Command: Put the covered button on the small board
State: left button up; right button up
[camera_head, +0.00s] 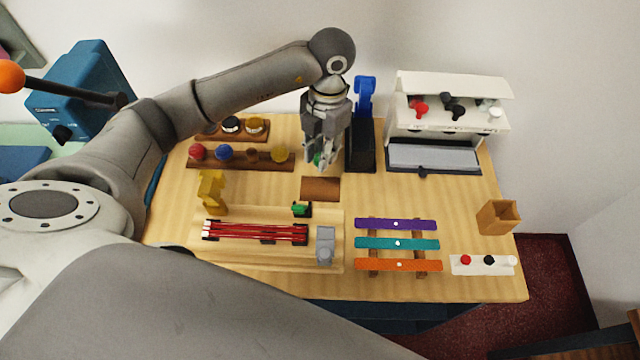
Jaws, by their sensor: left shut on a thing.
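My left gripper (320,160) comes down from above at the back middle of the counter and is shut on a small green thing (317,158), probably the covered button. Only a little of it shows between the fingers. A small brown board (320,189) lies flat and bare just in front of and below the gripper; the held thing appears apart from it. My right gripper is not in view.
Racks with coloured knobs (240,158) lie to the left. A wooden box (498,217) stands right.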

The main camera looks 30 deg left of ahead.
aim_at(320, 189)
pick_arm(q)
jog(key=shift+f+n, duration=0.3)
jog(key=shift+f, duration=0.05)
notch_tip(320, 189, down, 10)
jog(key=p, duration=0.3)
jog(key=shift+r, duration=0.25)
jog(key=shift+f, duration=0.1)
jog(key=o, duration=0.7)
